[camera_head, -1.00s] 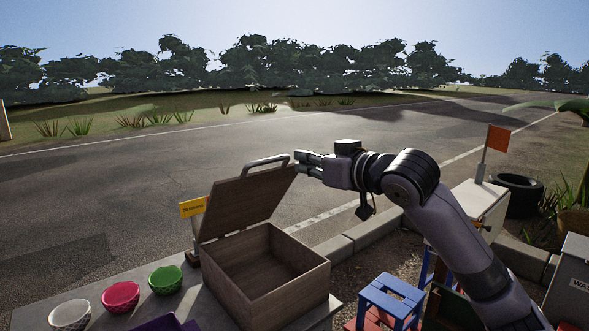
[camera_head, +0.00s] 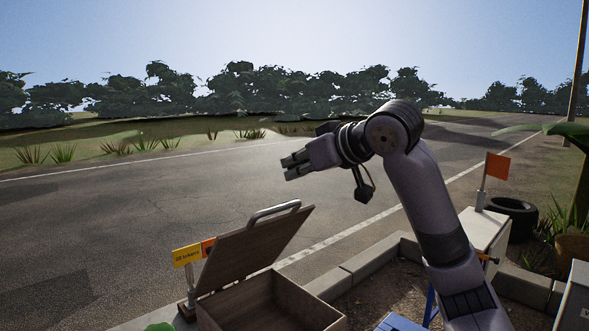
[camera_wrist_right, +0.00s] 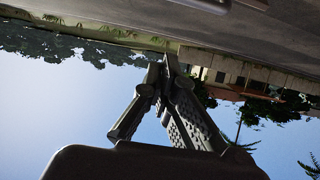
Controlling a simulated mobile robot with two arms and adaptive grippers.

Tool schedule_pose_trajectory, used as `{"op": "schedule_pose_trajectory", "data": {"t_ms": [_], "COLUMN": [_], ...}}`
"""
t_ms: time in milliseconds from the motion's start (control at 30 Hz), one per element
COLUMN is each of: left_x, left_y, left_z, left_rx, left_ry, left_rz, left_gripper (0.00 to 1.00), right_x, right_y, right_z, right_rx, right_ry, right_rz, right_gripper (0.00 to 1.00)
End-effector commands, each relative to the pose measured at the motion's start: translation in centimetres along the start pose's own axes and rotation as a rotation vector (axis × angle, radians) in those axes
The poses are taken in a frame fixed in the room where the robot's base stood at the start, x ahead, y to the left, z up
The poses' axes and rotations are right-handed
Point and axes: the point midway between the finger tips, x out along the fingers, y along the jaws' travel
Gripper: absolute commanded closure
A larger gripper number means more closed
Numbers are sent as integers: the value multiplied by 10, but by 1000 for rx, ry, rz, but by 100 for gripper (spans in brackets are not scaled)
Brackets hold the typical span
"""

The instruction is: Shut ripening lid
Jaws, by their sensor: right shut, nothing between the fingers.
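The wooden ripening box (camera_head: 262,309) stands at the bottom of the head view, its near part cut off by the frame edge. Its lid (camera_head: 252,248) is open and tilted up, with a grey bar handle (camera_head: 273,211) along its top edge. The visible part inside the box is empty. My right gripper (camera_head: 287,166) is above the lid handle in the picture, apart from it, shut and holding nothing. In the right wrist view its fingers (camera_wrist_right: 155,72) show against sky, road and trees. My left gripper is not in view.
A yellow sign (camera_head: 187,254) stands left of the lid. A green bowl (camera_head: 160,327) shows at the bottom edge. At right are a white box-like stand (camera_head: 482,229), an orange flag (camera_head: 497,166), a tyre (camera_head: 513,213) and a blue stool (camera_head: 400,323). Open road lies behind.

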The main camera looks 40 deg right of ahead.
Motion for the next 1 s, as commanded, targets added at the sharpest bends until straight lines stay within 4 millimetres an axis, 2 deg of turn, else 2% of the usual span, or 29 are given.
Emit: {"op": "schedule_pose_trajectory", "data": {"t_ms": [33,133,333,400,567,1000], "left_x": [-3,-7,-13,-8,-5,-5], "left_y": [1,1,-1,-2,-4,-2], "left_z": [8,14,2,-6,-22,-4], "left_rx": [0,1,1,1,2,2], "left_ry": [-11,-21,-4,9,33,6], "left_rz": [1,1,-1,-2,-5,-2], "left_gripper": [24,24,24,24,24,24], "right_x": [11,34,75,68,62,58], "right_y": [-1,-1,0,1,0,0], "right_z": [0,-1,1,16,31,38], "right_rx": [1,2,2,-2,0,-1], "right_ry": [-5,-4,-4,-1,-1,1], "right_rz": [-4,-3,-2,2,0,-1], "right_gripper": [100,100,100,100,100,100]}}
